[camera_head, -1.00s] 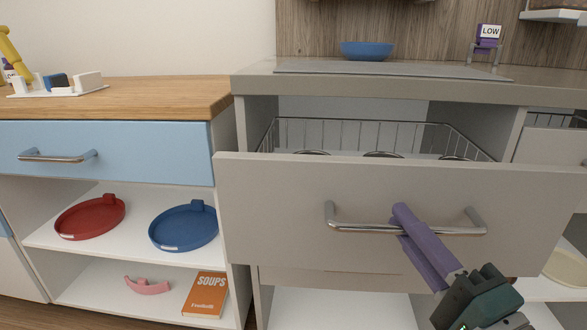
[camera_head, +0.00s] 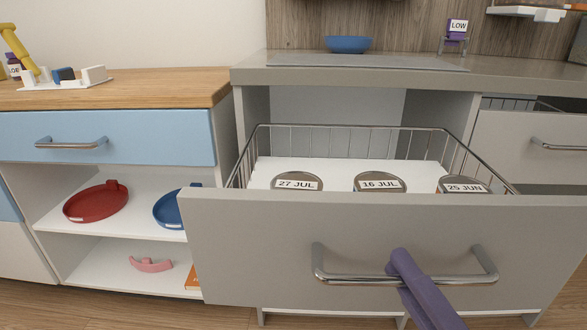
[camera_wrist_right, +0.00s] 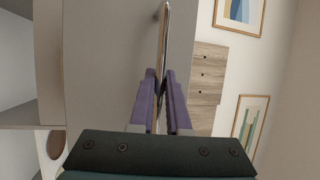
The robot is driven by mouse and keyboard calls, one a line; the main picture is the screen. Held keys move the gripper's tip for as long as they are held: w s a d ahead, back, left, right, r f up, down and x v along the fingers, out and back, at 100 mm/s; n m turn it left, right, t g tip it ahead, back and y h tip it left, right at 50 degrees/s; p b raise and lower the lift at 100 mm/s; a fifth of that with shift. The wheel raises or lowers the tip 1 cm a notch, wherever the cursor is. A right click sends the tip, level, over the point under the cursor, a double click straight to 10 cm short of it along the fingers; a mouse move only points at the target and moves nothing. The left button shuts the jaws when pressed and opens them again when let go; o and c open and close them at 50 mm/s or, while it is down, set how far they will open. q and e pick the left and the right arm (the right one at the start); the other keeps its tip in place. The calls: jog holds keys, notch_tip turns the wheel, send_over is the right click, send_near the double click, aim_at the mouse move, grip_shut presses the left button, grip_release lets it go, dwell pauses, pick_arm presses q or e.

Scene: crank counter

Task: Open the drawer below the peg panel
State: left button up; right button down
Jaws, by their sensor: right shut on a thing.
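A wide grey drawer (camera_head: 250,245) stands pulled out below the grey counter, under a vertical wood-grain panel (camera_head: 375,25). Its metal bar handle (camera_head: 345,279) runs across the front. Inside the drawer is a wire basket with round lids labelled 27 JUL (camera_head: 297,183), 16 JUL (camera_head: 379,183) and 25 JUN (camera_head: 464,186). My left gripper is not in view.
A light-blue drawer (camera_head: 150,130) at the left is shut, above open shelves with a red tray (camera_head: 95,204) and a partly hidden blue tray (camera_head: 170,208). Another grey drawer (camera_head: 510,135) at the right is slightly open. A blue bowl (camera_head: 348,44) stands on the counter.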

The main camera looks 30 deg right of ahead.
jog(key=shift+r, duration=0.1)
jog(key=c, duration=1.3)
grip_release()
jog(key=o, duration=0.3)
jog(key=shift+s+a, duration=0.15)
jog(key=shift+s, duration=0.1)
jog(key=shift+o, duration=0.6)
jog(key=shift+w, duration=0.1)
jog(key=v, duration=1)
jog(key=shift+w, duration=0.1)
